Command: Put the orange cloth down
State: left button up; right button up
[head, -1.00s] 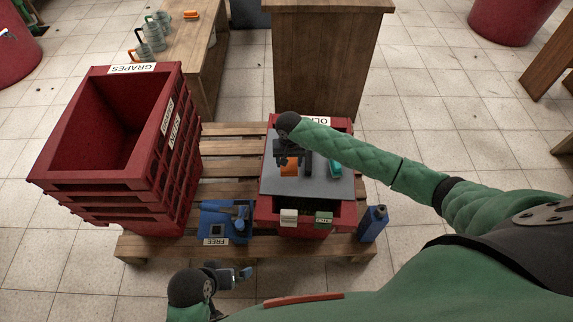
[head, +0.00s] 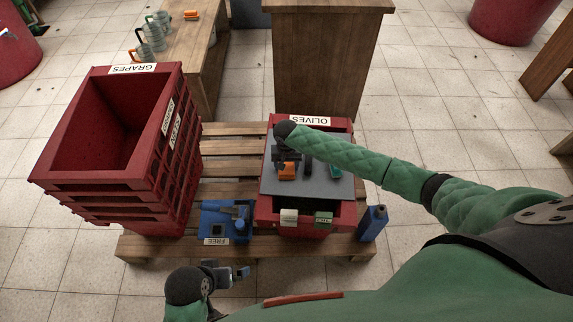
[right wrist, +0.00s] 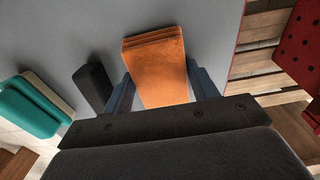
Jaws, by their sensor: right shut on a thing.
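The orange cloth (head: 287,172) is a small folded block over the grey board (head: 300,190) on the red olives crate (head: 345,212). My right gripper (head: 286,164) is shut on it. In the right wrist view the cloth (right wrist: 158,70) sits between the two fingers (right wrist: 160,88), with its folded end pointing away from me. I cannot tell whether it touches the board. My left gripper (head: 240,273) is near the front of the pallet, away from the cloth. Whether its fingers are apart is unclear.
On the board, a black block (right wrist: 92,88) lies close beside the cloth and a teal-and-cream item (right wrist: 35,105) lies farther off. A red grapes crate stack (head: 60,160), a blue tray (head: 212,212) and a blue bottle (head: 373,224) stand on the pallet (head: 230,145).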

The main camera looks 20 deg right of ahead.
jog(key=o, duration=0.9)
notch_tip(320, 180, up, 12)
jog(key=s+a+f+n+t+y, duration=0.1)
jog(key=s+a+f+n+y, duration=0.1)
jog(key=s+a, duration=0.65)
jog(key=s+a+f+n+y, duration=0.25)
jog(key=s+a, duration=0.35)
jog(key=s, duration=0.5)
jog(key=s+d+r+t, duration=0.1)
jog(key=s, duration=0.4)
jog(key=s+d+r+n, duration=0.1)
jog(key=s, duration=0.5)
jog(key=s+d+r+t+h, duration=0.1)
jog(key=s+r, duration=0.1)
jog(key=s, duration=0.3)
jog(key=shift+s+n+t+b, duration=0.2)
jog(key=shift+n+t+b, duration=0.05)
jog(key=shift+t+b, duration=0.05)
